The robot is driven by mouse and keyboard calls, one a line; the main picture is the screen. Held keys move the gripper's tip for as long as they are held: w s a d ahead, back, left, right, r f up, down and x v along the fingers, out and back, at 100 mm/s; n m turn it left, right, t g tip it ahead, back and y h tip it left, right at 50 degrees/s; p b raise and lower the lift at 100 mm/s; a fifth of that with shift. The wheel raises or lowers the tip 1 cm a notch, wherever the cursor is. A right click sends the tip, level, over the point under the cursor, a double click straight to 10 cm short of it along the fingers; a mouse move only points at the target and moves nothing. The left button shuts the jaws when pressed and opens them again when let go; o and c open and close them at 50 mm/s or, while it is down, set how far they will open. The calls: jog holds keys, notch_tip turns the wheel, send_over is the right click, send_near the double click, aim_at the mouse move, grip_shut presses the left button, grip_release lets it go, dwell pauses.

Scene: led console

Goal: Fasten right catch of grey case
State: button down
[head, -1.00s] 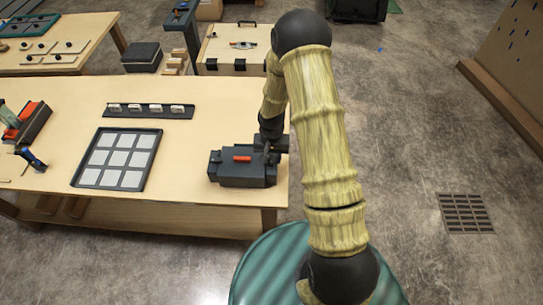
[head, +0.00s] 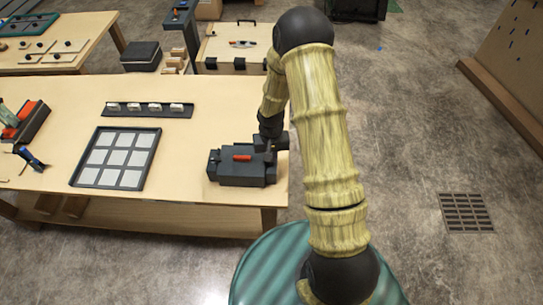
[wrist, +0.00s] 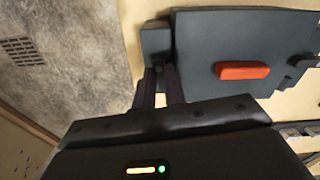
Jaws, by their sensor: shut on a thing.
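The grey case (head: 240,176) sits near the right front corner of the workbench, its lid down with a red-orange handle (head: 242,157) on top. The handle also shows in the wrist view (wrist: 241,71). My gripper (head: 266,150) is at the right end of the case. In the wrist view my gripper (wrist: 159,78) has its two fingers shut on the right catch (wrist: 157,68), a small dark part mostly hidden between the fingertips. The other catch (wrist: 303,60) shows at the far side of the case. I cannot tell whether the right catch is fully down.
A dark tray with light squares (head: 155,158) lies left of the case. A dark rack with several white pieces (head: 148,109) is behind it. A toolbox with red items (head: 27,120) is at the left. The bench's right edge is close to the case, with open floor beyond.

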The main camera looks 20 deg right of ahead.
jog(key=n+b, duration=0.1)
jog(key=n, duration=0.3)
jog(key=shift+a, duration=0.15)
jog(key=n, duration=0.4)
jog(key=shift+a, duration=0.1)
jog(key=n, duration=0.4)
jog(key=shift+s+a+r+n, duration=0.1)
jog(key=shift+s+n, duration=0.05)
jog(key=shift+n, duration=1.75)
jog(key=c, duration=1.5)
grip_release()
jog(key=shift+s, duration=0.1)
jog(key=shift+o, duration=0.2)
jog(key=shift+r, duration=0.1)
notch_tip(320, 180, up, 17)
jog(key=b, duration=0.1)
